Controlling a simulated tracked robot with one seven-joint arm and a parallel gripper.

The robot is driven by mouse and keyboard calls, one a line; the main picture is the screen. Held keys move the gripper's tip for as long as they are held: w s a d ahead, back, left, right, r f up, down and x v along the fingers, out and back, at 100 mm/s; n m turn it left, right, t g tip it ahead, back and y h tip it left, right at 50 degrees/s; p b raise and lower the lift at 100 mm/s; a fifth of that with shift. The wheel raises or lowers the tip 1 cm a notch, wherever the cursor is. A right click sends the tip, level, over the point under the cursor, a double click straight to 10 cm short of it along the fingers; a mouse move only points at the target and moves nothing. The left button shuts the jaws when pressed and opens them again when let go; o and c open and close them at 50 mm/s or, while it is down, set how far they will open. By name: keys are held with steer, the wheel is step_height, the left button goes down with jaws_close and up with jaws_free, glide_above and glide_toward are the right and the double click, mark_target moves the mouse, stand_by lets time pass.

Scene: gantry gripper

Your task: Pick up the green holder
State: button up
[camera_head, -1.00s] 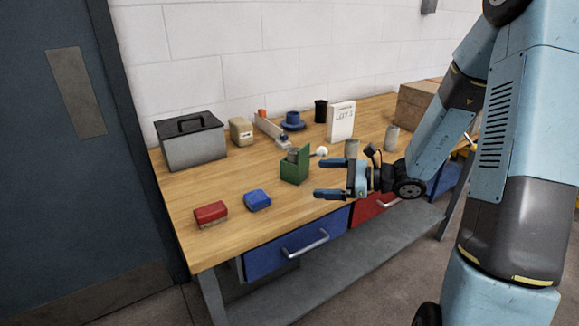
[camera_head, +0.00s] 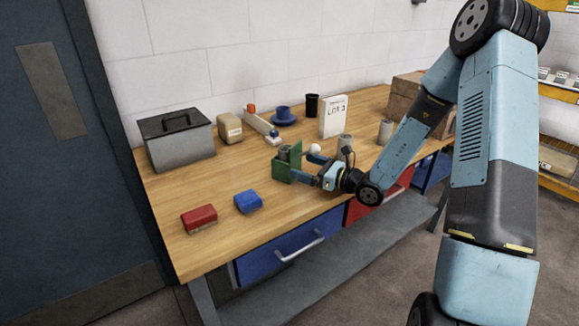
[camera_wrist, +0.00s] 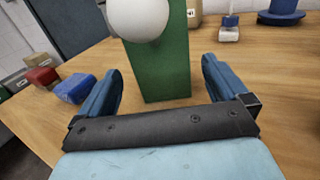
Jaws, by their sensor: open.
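The green holder (camera_head: 280,168) stands upright on the wooden workbench, with a grey cylinder (camera_head: 284,153) in it. In the wrist view the green holder (camera_wrist: 160,70) rises straight ahead, near the gap between my fingers. My gripper (camera_head: 300,169) is open at the right side of the holder, with its fingers pointing at it. In the wrist view my gripper (camera_wrist: 160,88) has its two blue fingers apart, one to either side of the holder's lower part. A white ball (camera_wrist: 138,15) hides part of the holder's upper face there.
Red (camera_head: 199,218) and blue (camera_head: 248,201) blocks lie at the front left. A grey toolbox (camera_head: 180,147), beige container (camera_head: 229,128), blue hat-shaped object (camera_head: 284,117), black cup (camera_head: 312,105) and white sign (camera_head: 333,117) stand behind. Grey cylinders (camera_head: 345,145) are near my arm.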

mark_target(288, 159)
steer(key=shift+x, duration=3.55)
steer(key=shift+r, duration=0.1)
steer(key=shift+d, duration=0.1)
steer(key=shift+c, duration=0.3)
steer(key=c, duration=1)
steer(key=shift+r, duration=0.1)
